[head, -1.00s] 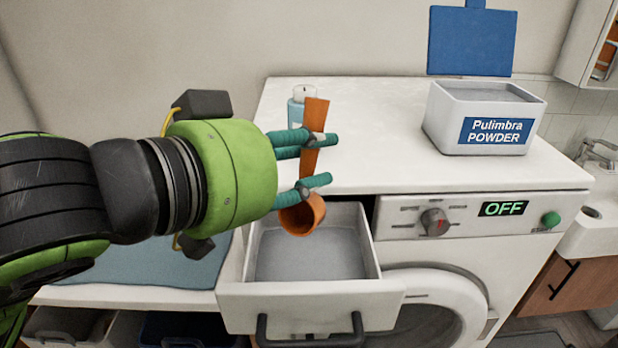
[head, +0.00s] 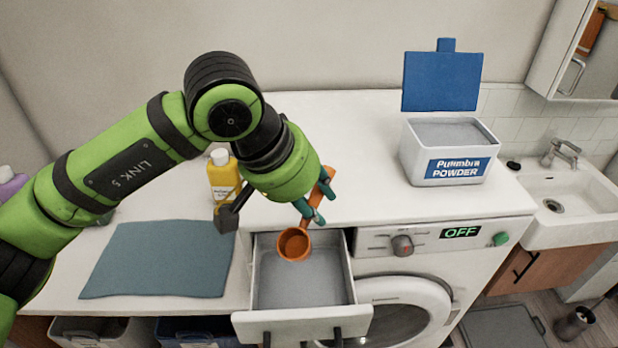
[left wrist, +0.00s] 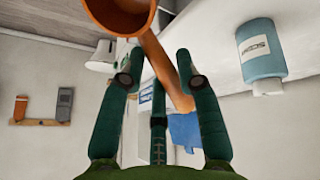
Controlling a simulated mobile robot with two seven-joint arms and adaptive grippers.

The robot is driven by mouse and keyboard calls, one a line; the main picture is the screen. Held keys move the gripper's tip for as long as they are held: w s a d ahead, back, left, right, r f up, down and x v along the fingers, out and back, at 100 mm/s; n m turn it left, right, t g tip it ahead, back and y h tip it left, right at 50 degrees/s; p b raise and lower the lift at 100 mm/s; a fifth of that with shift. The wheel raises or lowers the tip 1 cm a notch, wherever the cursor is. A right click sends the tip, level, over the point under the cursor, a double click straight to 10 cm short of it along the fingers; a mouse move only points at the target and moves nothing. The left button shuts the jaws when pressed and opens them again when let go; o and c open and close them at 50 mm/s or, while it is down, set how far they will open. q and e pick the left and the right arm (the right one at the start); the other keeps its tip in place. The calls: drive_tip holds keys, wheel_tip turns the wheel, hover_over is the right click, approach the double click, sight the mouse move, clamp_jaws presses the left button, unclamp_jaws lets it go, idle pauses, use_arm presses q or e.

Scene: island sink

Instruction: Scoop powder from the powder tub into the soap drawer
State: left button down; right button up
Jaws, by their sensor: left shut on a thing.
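My left gripper (head: 312,215) is shut on the handle of the orange scoop (head: 295,244). The scoop's bowl hangs over the back part of the open soap drawer (head: 345,288), with its opening facing the head camera and an orange interior. Whether any powder is in it I cannot tell. In the left wrist view, the scoop's handle (left wrist: 166,72) runs between the fingers (left wrist: 155,75) and its bowl is at the top. The drawer shows a grey inside. The white powder tub (head: 406,155) stands open at the right, full of greyish powder, its blue lid raised. My right gripper is not in view.
A yellow bottle (head: 222,182) stands left of my gripper. A blue-grey mat (head: 160,258) lies on the left counter. The sink (head: 575,215) is far right. The countertop before the tub is clear.

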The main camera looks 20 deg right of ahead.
use_arm(q)
drive_tip(key=w+d+r+g+y+p, duration=0.1)
drive_tip(key=p, duration=0.3)
drive_tip(key=shift+y, duration=0.3)
drive_tip(key=shift+d+f+g, duration=0.1)
drive_tip(key=shift+f+g, duration=0.15)
drive_tip(key=shift+g, duration=0.15)
drive_tip(key=shift+w+d+g+y+p, duration=0.2)
drive_tip(key=shift+g+y+p, duration=0.1)
drive_tip(key=shift+y+p, duration=0.25)
drive_tip(key=shift+w+d+f+y, duration=0.1)
drive_tip(key=shift+w+f+y, duration=0.05)
drive_tip(key=shift+y, duration=0.1)
drive_tip(key=shift+w+d+g, duration=0.15)
drive_tip(key=shift+g, duration=0.35)
